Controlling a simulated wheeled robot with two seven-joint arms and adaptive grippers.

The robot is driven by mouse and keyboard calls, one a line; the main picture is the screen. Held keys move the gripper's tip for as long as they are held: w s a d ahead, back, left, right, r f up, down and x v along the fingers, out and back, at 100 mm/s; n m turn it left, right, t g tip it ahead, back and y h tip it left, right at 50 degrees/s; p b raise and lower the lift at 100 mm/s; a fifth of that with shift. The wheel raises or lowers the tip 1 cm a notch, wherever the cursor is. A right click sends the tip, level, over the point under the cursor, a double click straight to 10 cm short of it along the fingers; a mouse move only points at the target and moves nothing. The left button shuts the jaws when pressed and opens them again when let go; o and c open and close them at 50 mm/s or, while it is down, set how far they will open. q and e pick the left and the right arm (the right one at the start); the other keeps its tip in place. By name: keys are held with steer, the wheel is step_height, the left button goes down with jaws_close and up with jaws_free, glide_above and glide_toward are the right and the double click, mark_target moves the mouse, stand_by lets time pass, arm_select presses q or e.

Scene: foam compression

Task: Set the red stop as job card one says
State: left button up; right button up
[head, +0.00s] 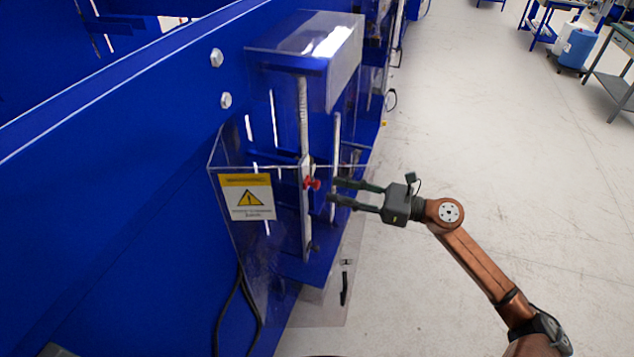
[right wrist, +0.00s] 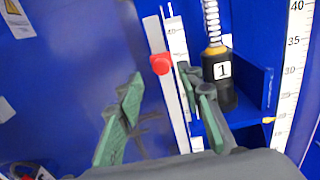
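The red stop (head: 313,183) is a small red knob on a pale vertical rail in the blue machine. In the right wrist view the red stop (right wrist: 160,64) sits beside a white scale strip (right wrist: 177,45); its reading is too small to tell. My right gripper (head: 334,190) is open and empty, its fingertips just right of the stop. In the right wrist view the gripper's (right wrist: 160,78) fingers stand apart, with the stop showing between and beyond the tips. Whether they touch it I cannot tell. No readable job card shows. My left gripper is out of view.
A clear guard (head: 330,60) surrounds the machine, with a yellow warning sign (head: 247,197) on it. Right of the stop are a black cylinder (right wrist: 222,80) marked 1 and a ruler (right wrist: 290,70) reading 35 and 40. The floor (head: 500,140) at right is open.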

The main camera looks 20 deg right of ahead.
steer(key=p+x, duration=0.2)
steer(key=x, duration=0.4)
steer(key=shift+w+a, duration=0.15)
steer(key=shift+w, duration=0.05)
steer(key=shift+c, duration=0.6)
jaws_close()
